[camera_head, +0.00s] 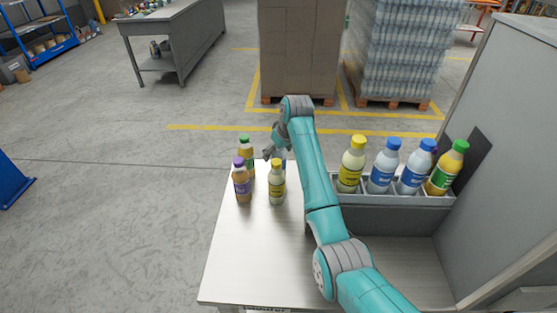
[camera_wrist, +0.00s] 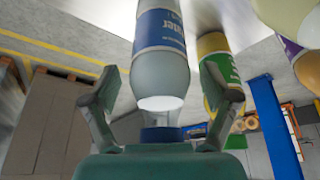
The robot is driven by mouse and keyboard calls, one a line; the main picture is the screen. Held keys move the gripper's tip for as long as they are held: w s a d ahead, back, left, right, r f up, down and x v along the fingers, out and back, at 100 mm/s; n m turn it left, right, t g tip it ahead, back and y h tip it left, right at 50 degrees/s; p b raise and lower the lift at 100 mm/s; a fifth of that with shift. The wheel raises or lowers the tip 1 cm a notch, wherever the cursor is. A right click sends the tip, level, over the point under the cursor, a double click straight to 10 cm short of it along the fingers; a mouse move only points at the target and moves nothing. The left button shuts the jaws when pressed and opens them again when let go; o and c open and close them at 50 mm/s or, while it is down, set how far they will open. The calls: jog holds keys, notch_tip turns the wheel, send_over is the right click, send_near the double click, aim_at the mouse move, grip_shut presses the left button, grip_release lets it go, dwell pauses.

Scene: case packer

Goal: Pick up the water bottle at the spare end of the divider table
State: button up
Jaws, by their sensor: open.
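The water bottle (camera_wrist: 162,65) has a clear body, a blue label and a blue cap. In the wrist view it lies between the two spread fingers of my gripper (camera_wrist: 160,75), cap toward the palm; I see no clear contact. In the head view it is mostly hidden behind my gripper (camera_head: 272,150); a sliver of blue (camera_head: 284,158) shows. It stands on the bare left end of the divider table (camera_head: 255,245). My gripper is open there, at the far side of the bottle group.
Close by stand a green-capped bottle (camera_head: 246,155), a purple-capped bottle (camera_head: 240,182) and a yellow-capped bottle (camera_head: 277,185). A grey divider tray (camera_head: 400,207) on the right holds several bottles, beside a grey cabinet (camera_head: 505,110). The table's front left is clear.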

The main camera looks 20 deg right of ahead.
jog(key=c, duration=1.5)
jog(key=shift+r, duration=0.1)
